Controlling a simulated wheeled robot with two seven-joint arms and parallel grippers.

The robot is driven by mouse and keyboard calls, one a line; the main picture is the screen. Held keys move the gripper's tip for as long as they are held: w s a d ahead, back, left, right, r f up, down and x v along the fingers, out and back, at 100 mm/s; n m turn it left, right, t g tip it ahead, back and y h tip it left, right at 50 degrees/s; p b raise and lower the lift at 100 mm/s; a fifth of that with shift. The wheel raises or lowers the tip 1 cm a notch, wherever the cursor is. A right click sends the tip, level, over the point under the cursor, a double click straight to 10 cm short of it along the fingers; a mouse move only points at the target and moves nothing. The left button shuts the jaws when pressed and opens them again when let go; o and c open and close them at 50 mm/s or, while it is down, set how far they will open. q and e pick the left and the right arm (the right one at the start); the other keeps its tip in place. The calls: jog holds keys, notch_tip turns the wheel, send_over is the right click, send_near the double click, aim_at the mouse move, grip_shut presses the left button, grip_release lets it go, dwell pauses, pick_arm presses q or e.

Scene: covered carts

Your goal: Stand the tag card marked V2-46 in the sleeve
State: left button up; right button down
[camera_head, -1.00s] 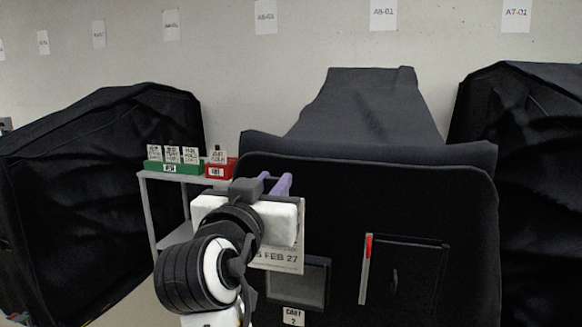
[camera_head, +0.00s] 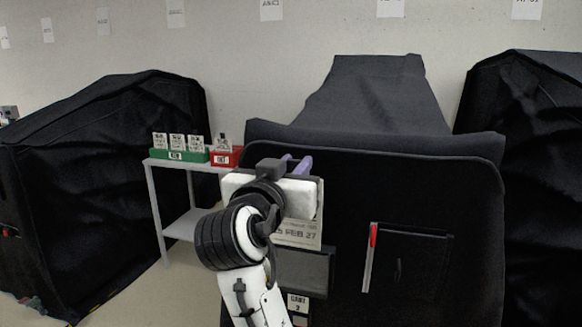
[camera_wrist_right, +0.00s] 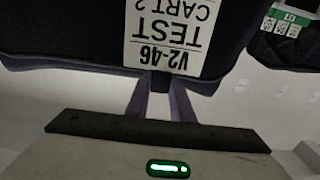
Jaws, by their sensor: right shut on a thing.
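My right gripper (camera_head: 297,166) is shut on a white tag card (camera_head: 302,234). In the right wrist view the card (camera_wrist_right: 178,32) appears upside down between the purple fingers (camera_wrist_right: 160,101) and reads V2-46, TEST, CART 2. The sleeve seems to be the dark framed window (camera_head: 303,274) on the cover, just below the card. The card's lower edge is near or slightly over the sleeve's top edge; I cannot tell the depth gap. My left gripper is not in view.
A small cart label (camera_head: 298,302) is below the sleeve. A black pocket (camera_head: 420,262) with a red-topped strip (camera_head: 370,257) is to the right. A shelf rack (camera_head: 155,200) at left bears a green holder (camera_head: 190,157) and a red holder (camera_head: 229,161) of cards. Covered carts flank both sides.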

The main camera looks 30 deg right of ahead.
pick_arm(q)
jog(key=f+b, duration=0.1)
jog(key=b, duration=0.1)
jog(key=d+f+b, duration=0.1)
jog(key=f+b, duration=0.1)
jog(key=b, duration=0.1)
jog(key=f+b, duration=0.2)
jog(key=b, duration=0.1)
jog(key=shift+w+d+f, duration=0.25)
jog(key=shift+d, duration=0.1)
pick_arm(e)
jog(key=w+d+f, duration=0.1)
jog(key=d+f, duration=0.1)
jog(key=f, duration=0.3)
jog(key=w+d+f, duration=0.1)
jog(key=w+f, duration=0.1)
jog(key=f, duration=0.4)
jog(key=shift+d+f, duration=0.25)
jog(key=shift+d, duration=0.1)
pick_arm(q)
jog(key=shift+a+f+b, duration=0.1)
jog(key=shift+b, duration=0.3)
pick_arm(e)
jog(key=shift+f, duration=0.15)
